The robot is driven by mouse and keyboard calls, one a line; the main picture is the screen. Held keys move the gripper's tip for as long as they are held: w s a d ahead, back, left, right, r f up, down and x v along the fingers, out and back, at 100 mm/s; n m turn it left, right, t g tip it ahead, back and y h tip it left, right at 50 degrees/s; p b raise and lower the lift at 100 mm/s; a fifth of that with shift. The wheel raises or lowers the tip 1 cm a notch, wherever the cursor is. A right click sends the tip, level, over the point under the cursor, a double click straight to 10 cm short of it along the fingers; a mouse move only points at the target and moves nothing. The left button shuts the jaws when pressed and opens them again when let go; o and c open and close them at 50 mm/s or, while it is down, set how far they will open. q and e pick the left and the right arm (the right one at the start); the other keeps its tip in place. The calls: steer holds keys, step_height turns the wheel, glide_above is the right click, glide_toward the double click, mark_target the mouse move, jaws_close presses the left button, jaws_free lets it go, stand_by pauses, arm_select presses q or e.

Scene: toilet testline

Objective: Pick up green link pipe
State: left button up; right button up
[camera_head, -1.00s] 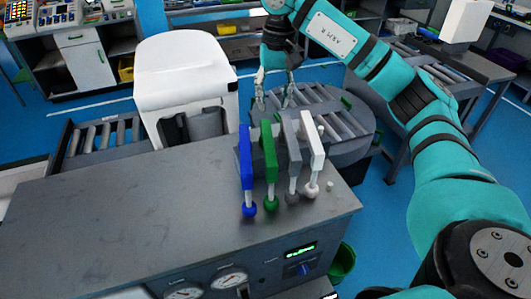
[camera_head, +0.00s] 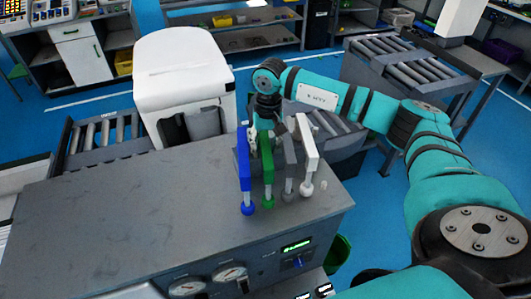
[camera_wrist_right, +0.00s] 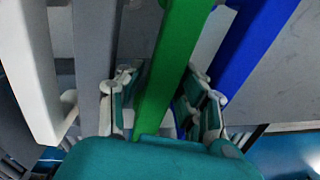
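The green link pipe (camera_head: 266,158) stands upright on the grey machine top, between the blue pipe (camera_head: 244,160) and the grey pipe (camera_head: 290,158). A white pipe (camera_head: 308,150) stands to the right of the grey one. My right gripper (camera_head: 268,132) is just behind the pipes and partly hidden by them. In the right wrist view the green pipe (camera_wrist_right: 172,65) runs between the two fingers of my right gripper (camera_wrist_right: 163,88). The fingers are apart, one on each side of it; a firm grip does not show. My left gripper is not in view.
The grey machine top (camera_head: 130,205) is clear to the left of the pipes. A white toilet (camera_head: 183,80) stands behind it. Roller conveyors (camera_head: 400,62) lie at the back right. In the wrist view the blue pipe (camera_wrist_right: 255,40) and grey pipe (camera_wrist_right: 95,50) flank closely.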

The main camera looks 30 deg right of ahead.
jaws_close()
stand_by(1.1)
